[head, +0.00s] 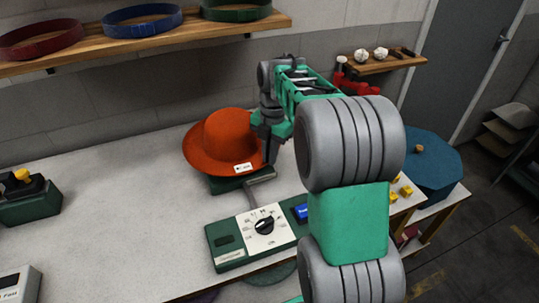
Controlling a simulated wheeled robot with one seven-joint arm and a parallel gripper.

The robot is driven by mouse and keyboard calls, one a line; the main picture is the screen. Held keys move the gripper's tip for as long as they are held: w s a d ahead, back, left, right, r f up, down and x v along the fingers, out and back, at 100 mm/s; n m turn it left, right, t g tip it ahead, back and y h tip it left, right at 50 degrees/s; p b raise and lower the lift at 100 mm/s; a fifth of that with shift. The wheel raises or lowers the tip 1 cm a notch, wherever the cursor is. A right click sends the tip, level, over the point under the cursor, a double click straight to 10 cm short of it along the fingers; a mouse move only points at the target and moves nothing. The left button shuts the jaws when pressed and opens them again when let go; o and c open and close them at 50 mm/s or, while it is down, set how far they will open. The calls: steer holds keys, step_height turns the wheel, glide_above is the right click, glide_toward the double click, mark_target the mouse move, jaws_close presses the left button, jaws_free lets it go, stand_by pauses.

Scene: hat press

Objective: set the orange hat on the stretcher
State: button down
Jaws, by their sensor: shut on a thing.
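The orange hat (225,140) is upright, crown up, with a small white tag on its front brim. It sits on or just above a dark green base (228,184) with a bent metal handle, which looks like the stretcher. The hat hides most of it, so I cannot tell whether the hat rests on it. My gripper (268,152) points down at the hat's right side and is shut on the brim; the fingertips are partly hidden.
A green control box (230,258) with a black dial stands in front. Another green device (30,207) is at the left. A shelf (150,46) with several hat bands hangs above. A blue lidded tub (432,160) stands at the right. The bench (120,225) is clear left of the hat.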

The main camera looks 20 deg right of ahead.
steer(key=shift+f+b, duration=0.65)
steer(key=shift+f, duration=0.05)
steer(key=c, duration=1.4)
jaws_free()
steer(key=shift+c, duration=0.2)
steer(key=shift+r, duration=0.1)
steer(key=r, duration=0.7)
steer(key=shift+w+d+r+p, duration=0.1)
steer(key=shift+d+r+p, duration=0.1)
steer(key=shift+r+p, duration=0.15)
steer(key=s+a+f+m+t, duration=0.1)
steer(key=s+a+f+m, duration=0.1)
steer(key=s+m, duration=0.4)
steer(key=s+a+f+m+t, duration=0.1)
steer(key=s+a+f+m, duration=0.1)
steer(key=s+m, duration=0.4)
steer(key=s+a+f+m+t, duration=0.1)
steer(key=s+a+m, duration=0.3)
steer(key=m, duration=0.7)
steer(key=shift+s+a+f+t+h, duration=0.15)
steer(key=shift+s+a+f+h, duration=0.1)
steer(key=shift+s, duration=0.3)
steer(key=shift+s+a+f+t+h, duration=0.15)
steer(key=shift+s+f, duration=0.1)
steer(key=shift+s, duration=0.25)
steer(key=shift+s+d+f+m, duration=0.1)
steer(key=shift+s+f+m, duration=0.2)
steer(key=shift+m, duration=0.4)
